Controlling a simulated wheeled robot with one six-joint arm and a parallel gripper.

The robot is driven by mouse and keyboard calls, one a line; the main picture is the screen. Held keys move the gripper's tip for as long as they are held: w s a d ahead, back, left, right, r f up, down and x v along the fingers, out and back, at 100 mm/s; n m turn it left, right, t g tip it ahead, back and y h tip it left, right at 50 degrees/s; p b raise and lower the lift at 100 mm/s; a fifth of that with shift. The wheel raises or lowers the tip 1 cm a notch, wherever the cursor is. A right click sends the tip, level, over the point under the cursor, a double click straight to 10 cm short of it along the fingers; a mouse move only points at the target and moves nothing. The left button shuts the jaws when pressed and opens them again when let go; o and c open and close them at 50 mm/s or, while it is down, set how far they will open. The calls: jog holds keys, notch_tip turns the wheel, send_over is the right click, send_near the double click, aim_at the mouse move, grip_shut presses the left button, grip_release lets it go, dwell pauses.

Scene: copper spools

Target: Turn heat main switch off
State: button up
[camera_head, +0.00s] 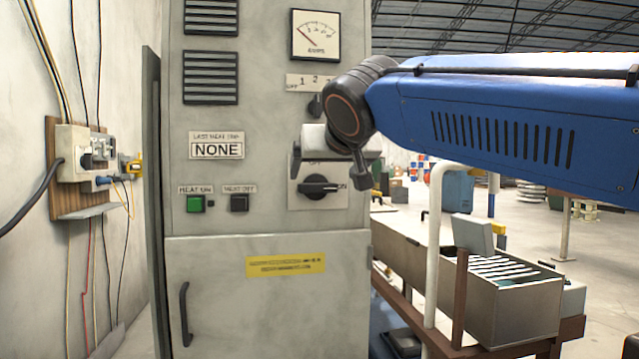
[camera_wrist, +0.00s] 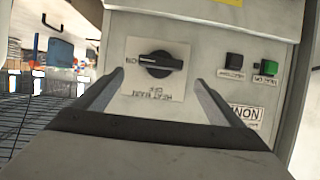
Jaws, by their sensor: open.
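The main switch is a black rotary knob (camera_head: 318,187) on a pale square plate on the grey cabinet front. Its handle lies horizontal, in line with the ON mark at its right; the OFF mark is above it, partly covered by my arm. The knob also shows upside down in the wrist view (camera_wrist: 160,64), ahead of my gripper. My gripper (camera_wrist: 157,79) is open and empty, its two fingers spread to either side of the knob in that picture. Whether the fingers touch the plate I cannot tell. In the head view my wrist hides part of the gripper.
A green HEAT ON button (camera_head: 195,204) and a black HEAT OFF button (camera_head: 239,203) sit left of the switch. A smaller selector knob (camera_head: 315,105) and a meter (camera_head: 315,36) are above. A metal trough (camera_head: 515,310) and white pipe (camera_head: 437,230) stand right of the cabinet.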

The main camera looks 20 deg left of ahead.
aim_at(318, 184)
jog(key=x, duration=0.7)
jog(key=shift+w+a+f, duration=0.1)
jog(key=shift+w, duration=0.2)
jog(key=shift+c, duration=0.6)
jog(key=c, duration=0.9)
